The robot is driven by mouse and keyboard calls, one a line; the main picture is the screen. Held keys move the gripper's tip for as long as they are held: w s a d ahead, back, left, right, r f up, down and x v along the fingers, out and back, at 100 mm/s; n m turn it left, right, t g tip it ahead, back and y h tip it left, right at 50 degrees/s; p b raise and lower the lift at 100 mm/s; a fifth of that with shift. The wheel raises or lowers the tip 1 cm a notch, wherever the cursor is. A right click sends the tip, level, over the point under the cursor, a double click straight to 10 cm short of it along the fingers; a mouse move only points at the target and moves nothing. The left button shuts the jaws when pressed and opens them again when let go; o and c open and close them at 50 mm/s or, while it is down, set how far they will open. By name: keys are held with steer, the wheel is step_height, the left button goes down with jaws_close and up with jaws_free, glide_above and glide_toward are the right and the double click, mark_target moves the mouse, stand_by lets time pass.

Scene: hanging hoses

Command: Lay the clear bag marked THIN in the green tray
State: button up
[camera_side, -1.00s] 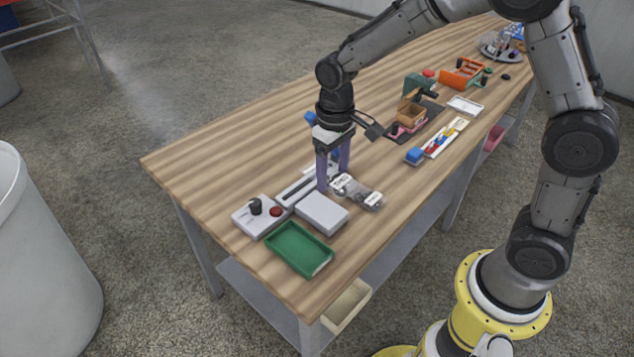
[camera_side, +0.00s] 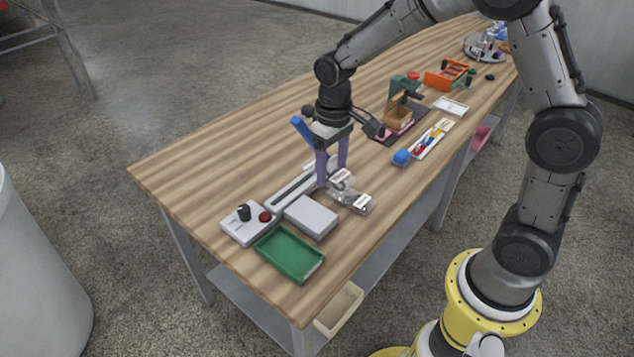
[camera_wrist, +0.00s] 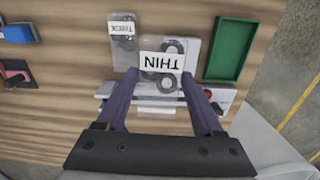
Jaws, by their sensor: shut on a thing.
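The clear bag marked THIN (camera_wrist: 162,65) is between the tips of my purple-fingered gripper (camera_wrist: 160,76), with dark rings inside and its white label upside down in the wrist view. It also shows in the side view (camera_side: 343,177), at my gripper (camera_side: 332,176). My gripper is shut on this bag and seems to hold it slightly above the table. The green tray (camera_side: 290,256) is empty, at the table's near end, lower left of my gripper. In the wrist view the tray (camera_wrist: 231,50) is at the upper right, apart from the bag.
A second clear bag marked THICK (camera_wrist: 122,30) lies beside the THIN bag, toward the table's front edge. A grey box (camera_side: 311,217) stands between my gripper and the tray. A long device with a black knob and red button (camera_side: 265,216) lies behind the box.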

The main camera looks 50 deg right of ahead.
steer(key=w, duration=0.3)
steer(key=shift+d, duration=0.25)
steer(key=shift+w+r, duration=0.1)
steer(key=shift+w, duration=0.05)
steer(key=s+a+r, duration=0.1)
steer(key=s+r, duration=0.1)
steer(key=s, duration=0.4)
steer(key=s+a+r, duration=0.1)
steer(key=s+a, duration=0.1)
steer(key=s, duration=0.4)
steer(key=shift+r, duration=0.35)
